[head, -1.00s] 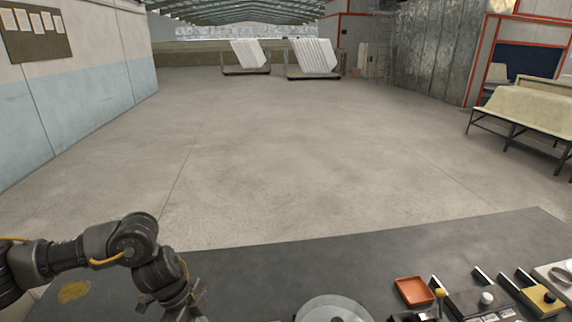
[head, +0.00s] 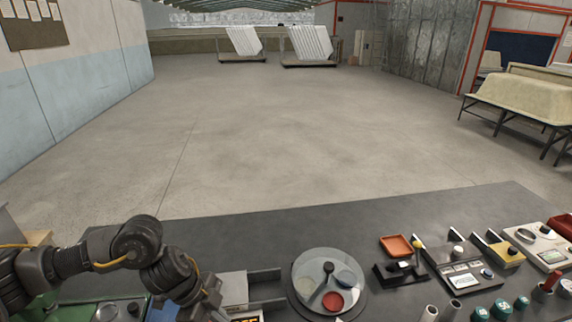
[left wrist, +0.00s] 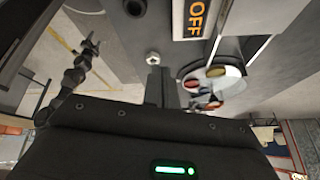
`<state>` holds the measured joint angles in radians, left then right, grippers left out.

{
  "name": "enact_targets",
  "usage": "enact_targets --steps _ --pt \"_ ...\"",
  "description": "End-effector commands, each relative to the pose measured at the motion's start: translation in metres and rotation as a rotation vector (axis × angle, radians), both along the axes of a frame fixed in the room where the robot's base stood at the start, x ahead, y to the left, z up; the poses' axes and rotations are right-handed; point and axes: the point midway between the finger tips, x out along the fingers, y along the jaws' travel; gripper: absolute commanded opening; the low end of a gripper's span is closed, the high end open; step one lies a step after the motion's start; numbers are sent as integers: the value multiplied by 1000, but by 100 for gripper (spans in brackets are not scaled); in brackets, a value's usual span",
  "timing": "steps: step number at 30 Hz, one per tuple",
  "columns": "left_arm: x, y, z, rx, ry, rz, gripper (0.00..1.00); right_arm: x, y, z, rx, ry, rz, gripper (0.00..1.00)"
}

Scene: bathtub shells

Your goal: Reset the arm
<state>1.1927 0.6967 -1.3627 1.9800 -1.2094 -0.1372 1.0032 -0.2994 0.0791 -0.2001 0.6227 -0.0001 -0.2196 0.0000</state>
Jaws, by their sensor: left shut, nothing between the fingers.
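My left arm comes in at the lower left of the head view, bent over the dark table (head: 200,232). Its gripper (head: 208,300) is partly cut off by the bottom edge there. In the left wrist view the left gripper's fingers (left wrist: 161,82) are together with nothing between them. A dark arm with a claw-like end (left wrist: 91,46) shows at the upper left of the left wrist view. It looks like my right arm, but its jaws are too small to read. The right arm does not show in the head view.
A round clear-lidded dish (head: 328,282) stands right of my left gripper. An orange tray (head: 396,245), a yellow block (head: 507,254) and several small devices crowd the table's right. A tub shell (head: 520,95) sits on a far stand. The floor (head: 270,130) between is clear.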

Motion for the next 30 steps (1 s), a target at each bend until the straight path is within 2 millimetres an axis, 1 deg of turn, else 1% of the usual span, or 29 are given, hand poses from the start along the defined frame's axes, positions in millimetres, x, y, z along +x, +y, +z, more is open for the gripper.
enact_targets --steps 1,5,6,11,12,14,15,17,18,20,23,26,27,29,30 --pt "-3 -11 -3 -28 -10 -11 0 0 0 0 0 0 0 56" --pt "-10 -42 -6 -112 -59 -28 0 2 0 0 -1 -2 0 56" --pt "-13 -53 -7 -142 -75 -30 0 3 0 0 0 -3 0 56" --pt "-23 -99 -3 -286 -156 -8 0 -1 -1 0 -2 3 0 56" --pt "-26 -111 -1 -328 -178 10 0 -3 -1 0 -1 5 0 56" --pt "-30 -129 5 -396 -215 50 0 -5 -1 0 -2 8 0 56" --pt "-31 -139 10 -443 -242 93 0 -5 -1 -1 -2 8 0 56" --pt "-31 -151 18 -510 -279 182 0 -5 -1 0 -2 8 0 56" --pt "-31 -154 23 -544 -300 253 0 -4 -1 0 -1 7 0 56" --pt "-28 -151 28 -577 -323 374 0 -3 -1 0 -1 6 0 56" --pt "-26 -128 23 -576 -329 604 0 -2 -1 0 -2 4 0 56" --pt "-33 -87 4 -509 -295 849 0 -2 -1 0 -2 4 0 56" --pt "-39 -67 -8 -466 -270 945 0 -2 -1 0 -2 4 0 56" --pt "-55 -38 -26 -394 -223 1072 0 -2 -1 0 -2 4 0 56" --pt "-66 -20 -38 -344 -191 1145 0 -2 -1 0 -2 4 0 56"
